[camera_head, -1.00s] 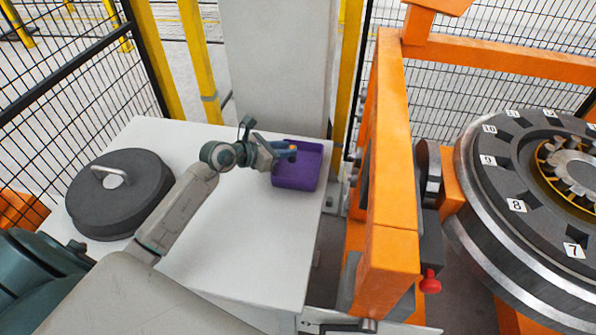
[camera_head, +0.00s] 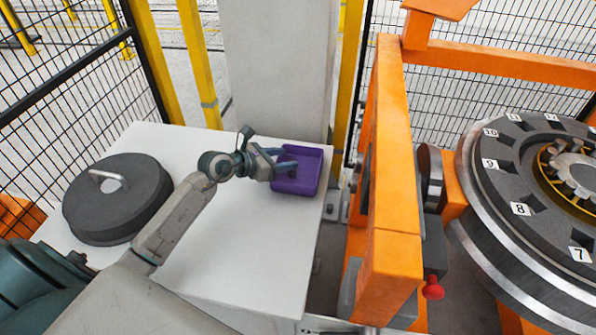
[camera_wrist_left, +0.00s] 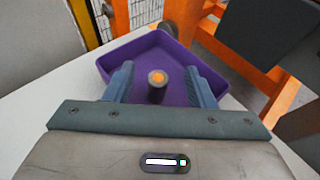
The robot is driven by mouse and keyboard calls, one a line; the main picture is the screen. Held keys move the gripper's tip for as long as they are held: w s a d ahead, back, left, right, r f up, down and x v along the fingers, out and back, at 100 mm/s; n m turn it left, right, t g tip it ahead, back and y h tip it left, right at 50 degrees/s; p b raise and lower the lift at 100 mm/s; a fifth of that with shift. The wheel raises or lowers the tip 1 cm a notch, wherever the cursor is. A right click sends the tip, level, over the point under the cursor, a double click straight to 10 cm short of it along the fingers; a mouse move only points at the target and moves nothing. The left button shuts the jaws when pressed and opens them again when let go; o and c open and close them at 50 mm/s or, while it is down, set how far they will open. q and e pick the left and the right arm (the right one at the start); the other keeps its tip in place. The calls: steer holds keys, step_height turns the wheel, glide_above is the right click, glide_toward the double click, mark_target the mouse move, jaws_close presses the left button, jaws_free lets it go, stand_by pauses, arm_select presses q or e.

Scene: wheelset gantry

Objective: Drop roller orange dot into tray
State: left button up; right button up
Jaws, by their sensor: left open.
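The purple tray (camera_head: 310,165) sits on the white table near its right edge. My left gripper (camera_head: 286,160) is over the tray's left part, its fingers open. In the left wrist view the roller (camera_wrist_left: 157,84), a dark cylinder with an orange dot on its end, shows between the two spread fingers, apart from both. It is within the purple tray's outline (camera_wrist_left: 150,45), its dotted end facing the camera. I cannot tell if it touches the tray floor. My right gripper is not in view.
A dark round lid with a handle (camera_head: 118,198) lies on the table's left. An orange gantry frame (camera_head: 393,190) stands right of the table. A numbered wheel (camera_head: 500,205) is farther right. The table's front middle (camera_head: 245,235) is clear.

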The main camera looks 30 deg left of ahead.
arm_select(q)
steer(key=v, duration=1)
steer(key=shift+b, duration=0.35)
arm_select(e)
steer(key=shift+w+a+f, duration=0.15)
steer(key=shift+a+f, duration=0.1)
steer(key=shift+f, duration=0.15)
arm_select(q)
steer(key=shift+s+a+r, duration=0.1)
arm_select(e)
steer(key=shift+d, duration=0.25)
